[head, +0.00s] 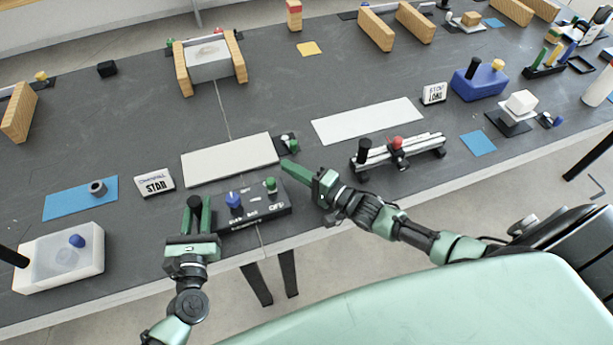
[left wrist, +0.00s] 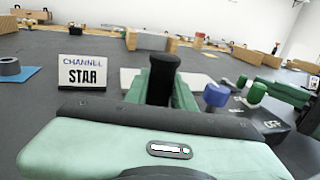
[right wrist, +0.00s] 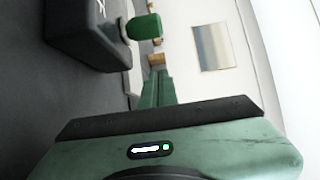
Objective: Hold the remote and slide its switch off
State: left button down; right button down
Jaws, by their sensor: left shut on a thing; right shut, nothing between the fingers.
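The remote (head: 240,222) is a dark box at the table's near edge, with a blue knob (head: 233,200), a green knob (head: 271,186) and white markings. My left gripper (head: 198,208) is shut on a black upright handle (left wrist: 162,75) at the remote's left end. My right gripper (head: 292,170) is shut and empty, its tips just beyond and right of the green knob. In the right wrist view, the green knob (right wrist: 143,27) stands out from the remote, apart from the fingers (right wrist: 158,90).
A pale board (head: 230,160) lies behind the remote. A CHANNEL STAR sign (head: 155,182) and a blue mat (head: 80,200) are to the left. A rail device with a red knob (head: 398,148) stands to the right. Dark table between them is clear.

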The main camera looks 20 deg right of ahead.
aim_at(283, 185)
jog(key=shift+x, duration=0.85)
jog(key=shift+s+a+f, duration=0.1)
jog(key=shift+s+a, duration=0.3)
jog(key=shift+s, duration=0.15)
jog(key=shift+s+a, duration=0.4)
jog(key=shift+s, duration=0.2)
jog(key=shift+s+a, duration=0.45)
jog(key=shift+s, duration=0.1)
